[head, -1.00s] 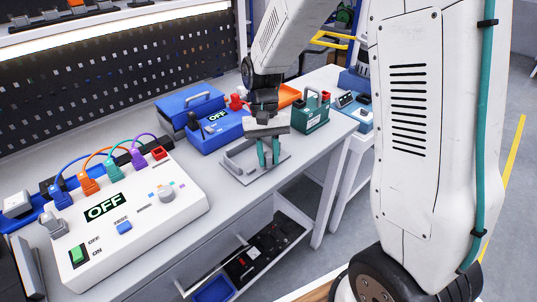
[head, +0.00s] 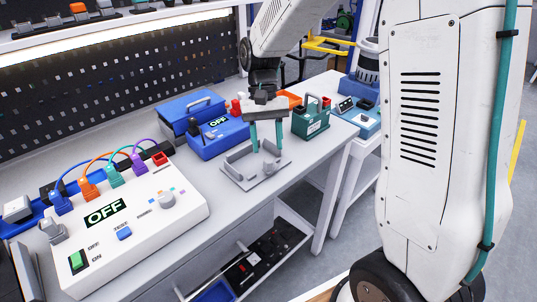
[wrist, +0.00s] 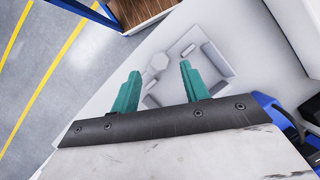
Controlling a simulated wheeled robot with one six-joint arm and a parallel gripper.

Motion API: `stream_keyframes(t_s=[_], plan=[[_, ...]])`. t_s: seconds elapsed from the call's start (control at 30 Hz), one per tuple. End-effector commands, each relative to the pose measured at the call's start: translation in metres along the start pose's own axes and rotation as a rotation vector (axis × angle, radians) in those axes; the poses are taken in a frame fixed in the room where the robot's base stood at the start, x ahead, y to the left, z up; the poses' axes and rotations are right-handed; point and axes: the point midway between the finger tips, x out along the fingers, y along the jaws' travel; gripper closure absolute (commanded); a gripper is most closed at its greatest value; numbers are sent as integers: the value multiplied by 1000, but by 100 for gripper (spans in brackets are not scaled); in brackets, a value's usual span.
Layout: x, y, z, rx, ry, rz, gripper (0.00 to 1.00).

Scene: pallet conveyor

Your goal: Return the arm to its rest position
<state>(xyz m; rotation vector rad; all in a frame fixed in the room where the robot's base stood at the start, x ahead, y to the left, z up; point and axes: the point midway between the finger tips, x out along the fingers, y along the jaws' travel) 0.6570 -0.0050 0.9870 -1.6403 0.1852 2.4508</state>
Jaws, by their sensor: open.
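My gripper (head: 267,136) is open and empty, with its two teal fingers pointing down above the grey fixture plate (head: 237,178) on the bench. The fingers also show in the wrist view (wrist: 158,92), apart from each other with nothing between them. In the wrist view the fixture (wrist: 215,48) lies beyond the fingertips, with raised walls and a round knob (wrist: 160,60). My white arm reaches over the bench from the right, bent at the elbow out of the top of the picture.
A white panel (head: 150,235) reading OFF, with coloured plugs and cables, stands at the left. A blue case (head: 190,115), a blue OFF device (head: 220,138) and a green box (head: 311,121) stand close behind and beside the gripper. The pegboard (head: 110,80) borders the back.

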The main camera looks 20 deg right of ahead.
Motion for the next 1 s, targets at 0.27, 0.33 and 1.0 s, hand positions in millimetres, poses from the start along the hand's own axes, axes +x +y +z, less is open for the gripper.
stream_keyframes(t_s=[0.27, 0.33, 1.0], plan=[[-23, 0, 0, 1, 0, -1, 55], [-23, 0, 0, 1, 0, 0, 55], [-13, 20, 56, -98, 25, 26, 55]])
